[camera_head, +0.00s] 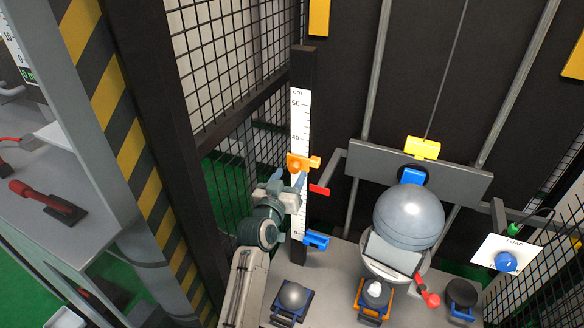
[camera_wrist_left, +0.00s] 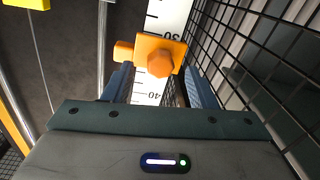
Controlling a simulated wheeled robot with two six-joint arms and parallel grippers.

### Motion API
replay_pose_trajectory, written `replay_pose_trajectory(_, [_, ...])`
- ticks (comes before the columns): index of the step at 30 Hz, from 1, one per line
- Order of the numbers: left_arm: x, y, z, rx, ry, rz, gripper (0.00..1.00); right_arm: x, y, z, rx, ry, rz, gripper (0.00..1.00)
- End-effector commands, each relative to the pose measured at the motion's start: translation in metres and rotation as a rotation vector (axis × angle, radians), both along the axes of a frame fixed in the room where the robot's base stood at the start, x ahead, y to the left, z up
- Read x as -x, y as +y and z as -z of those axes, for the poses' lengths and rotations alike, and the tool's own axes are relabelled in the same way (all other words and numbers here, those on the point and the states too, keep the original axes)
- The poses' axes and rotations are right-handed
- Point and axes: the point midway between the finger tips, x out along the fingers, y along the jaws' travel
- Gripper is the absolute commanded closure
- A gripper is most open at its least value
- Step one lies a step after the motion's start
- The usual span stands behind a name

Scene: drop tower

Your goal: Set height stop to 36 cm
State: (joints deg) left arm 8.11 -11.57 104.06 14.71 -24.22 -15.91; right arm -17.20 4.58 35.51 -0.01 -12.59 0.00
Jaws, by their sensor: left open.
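The orange height stop (camera_head: 297,162) sits on the upright scale (camera_head: 299,115), a little below the 40 mark in the head view. In the left wrist view the stop (camera_wrist_left: 158,56), with its hexagonal knob, lies between the 30 and 40 marks; I cannot read its exact height. My left gripper (camera_head: 289,178) is open, just below and in front of the stop. In the left wrist view its fingers (camera_wrist_left: 157,72) are apart, one on each side of the stop, with nothing clearly gripped. My right gripper is not in view.
A large grey ball (camera_head: 408,217) is right of the scale, under a grey crossbar (camera_head: 370,165). A red marker (camera_head: 319,190) and a blue clamp (camera_head: 317,240) are beside the scale. Wire mesh (camera_head: 225,60) stands left and behind. A small ball (camera_head: 292,295) is on the base.

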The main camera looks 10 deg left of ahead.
Motion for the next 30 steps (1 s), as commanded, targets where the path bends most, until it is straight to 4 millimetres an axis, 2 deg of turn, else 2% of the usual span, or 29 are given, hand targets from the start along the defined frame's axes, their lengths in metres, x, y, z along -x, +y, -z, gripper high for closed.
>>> replay_pose_trajectory(6, [-0.022, -0.003, -0.001, -0.001, 0.001, 0.000, 0.48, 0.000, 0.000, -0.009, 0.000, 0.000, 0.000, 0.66])
replay_pose_trajectory(16, [-0.025, -0.003, 0.000, -0.001, 0.001, 0.000, 0.48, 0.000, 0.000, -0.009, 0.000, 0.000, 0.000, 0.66])
replay_pose_trajectory(24, [-0.025, -0.003, 0.000, -0.001, 0.001, 0.000, 1.00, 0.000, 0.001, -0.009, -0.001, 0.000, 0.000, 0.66])
replay_pose_trajectory(30, [-0.025, 0.003, -0.005, -0.004, 0.000, -0.001, 1.00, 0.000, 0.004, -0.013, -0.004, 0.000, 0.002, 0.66])
